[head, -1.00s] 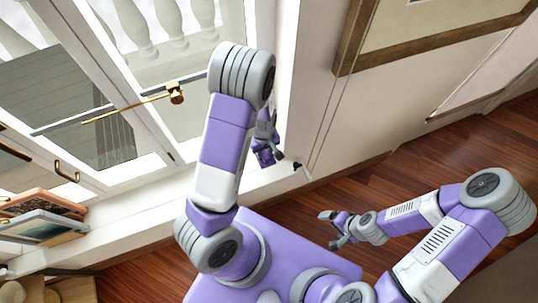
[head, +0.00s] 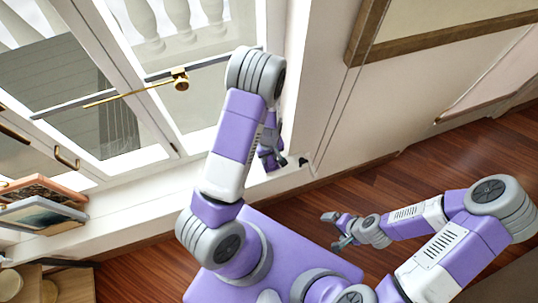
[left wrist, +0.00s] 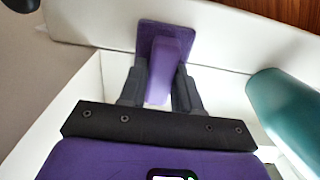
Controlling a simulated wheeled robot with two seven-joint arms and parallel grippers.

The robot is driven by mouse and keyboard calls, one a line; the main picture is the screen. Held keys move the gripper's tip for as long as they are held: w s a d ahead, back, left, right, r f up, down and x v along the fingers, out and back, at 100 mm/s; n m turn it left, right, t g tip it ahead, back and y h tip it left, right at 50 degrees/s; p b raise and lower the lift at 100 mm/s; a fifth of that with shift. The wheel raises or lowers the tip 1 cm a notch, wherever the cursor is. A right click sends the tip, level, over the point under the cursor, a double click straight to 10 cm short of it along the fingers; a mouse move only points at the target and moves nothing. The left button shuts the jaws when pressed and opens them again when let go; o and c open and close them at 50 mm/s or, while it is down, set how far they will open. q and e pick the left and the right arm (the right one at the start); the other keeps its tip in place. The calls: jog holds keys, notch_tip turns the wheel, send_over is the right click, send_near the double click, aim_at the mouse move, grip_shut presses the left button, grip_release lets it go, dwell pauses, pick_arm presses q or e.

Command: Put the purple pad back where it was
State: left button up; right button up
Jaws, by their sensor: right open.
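The purple pad (left wrist: 154,36) shows in the left wrist view, with a lighter purple block-like part between the dark fingers of my left gripper (left wrist: 160,88). The fingers touch this part on both sides, and the pad's wider dark purple plate lies beyond the fingertips. In the head view my left gripper (head: 272,155) hangs beside the white wall below the window, partly hidden behind my left arm; the pad cannot be told apart there. My right gripper (head: 337,231) is open and empty above the wooden floor.
A teal rounded object (left wrist: 285,108) stands close to the right of my left gripper, among white panels (left wrist: 85,85).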

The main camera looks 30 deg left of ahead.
pick_arm(q)
jog(key=o, duration=0.4)
notch_tip(320, 180, up, 11)
jog(key=p, duration=0.4)
jog(key=s+d+f+m+h, duration=0.1)
jog(key=s+d+f+m, duration=0.1)
jog(key=s+d+f, duration=0.1)
jog(key=s+d+f+m+h, duration=0.1)
jog(key=s+d+f+m, duration=0.1)
jog(key=d, duration=0.4)
jog(key=s+d+f+m+h, duration=0.2)
jog(key=s+d+f+m, duration=0.1)
jog(key=s, duration=0.3)
jog(key=shift+d+f+t+p, duration=0.3)
jog(key=shift+d+p, duration=0.1)
jog(key=shift+d, duration=0.3)
